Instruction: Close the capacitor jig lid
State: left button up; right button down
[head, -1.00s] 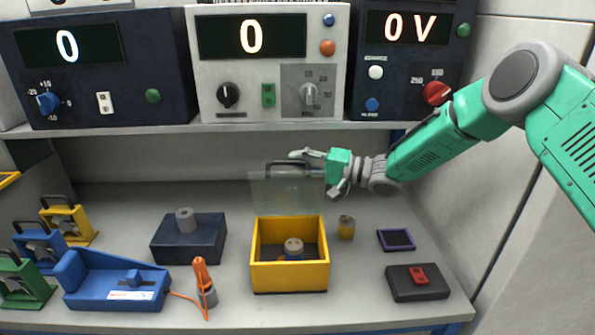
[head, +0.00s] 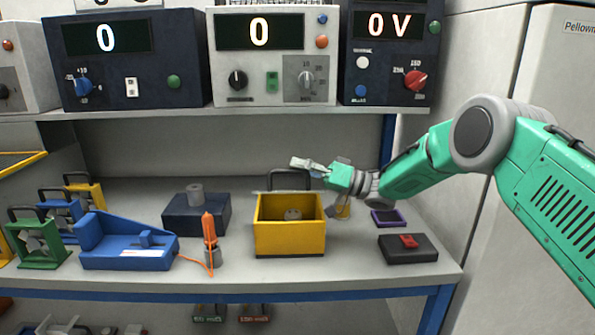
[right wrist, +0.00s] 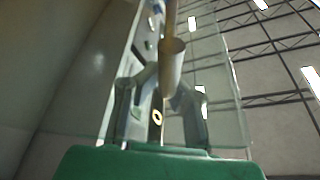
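The yellow capacitor jig (head: 290,238) is an open-topped box near the middle of the bench. A round capacitor (head: 293,214) shows inside it. The jig's clear lid stands up at the back of the box, its pane hard to make out in the head view. Its dark handle (head: 289,172) is at the top. My right gripper (head: 312,170) is beside the handle's right end, fingers spread. In the right wrist view the clear lid pane (right wrist: 228,100) lies across the spread fingers, with a rod-like part (right wrist: 172,65) beyond them. Contact is unclear. My left gripper is out of view.
A dark block (head: 197,216) and an orange-tipped tool (head: 210,240) stand left of the jig. A dark box with a red switch (head: 408,250) and a purple-framed pad (head: 390,218) lie to the right. The instrument shelf (head: 250,112) overhangs the back.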

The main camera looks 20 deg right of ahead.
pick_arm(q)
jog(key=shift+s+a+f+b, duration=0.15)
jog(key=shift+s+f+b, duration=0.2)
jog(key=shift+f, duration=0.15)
pick_arm(e)
jog(key=shift+s+a+f+n, duration=0.25)
jog(key=shift+s+f+n, duration=0.05)
jog(key=shift+f+n, duration=0.1)
jog(key=shift+d+r, duration=0.1)
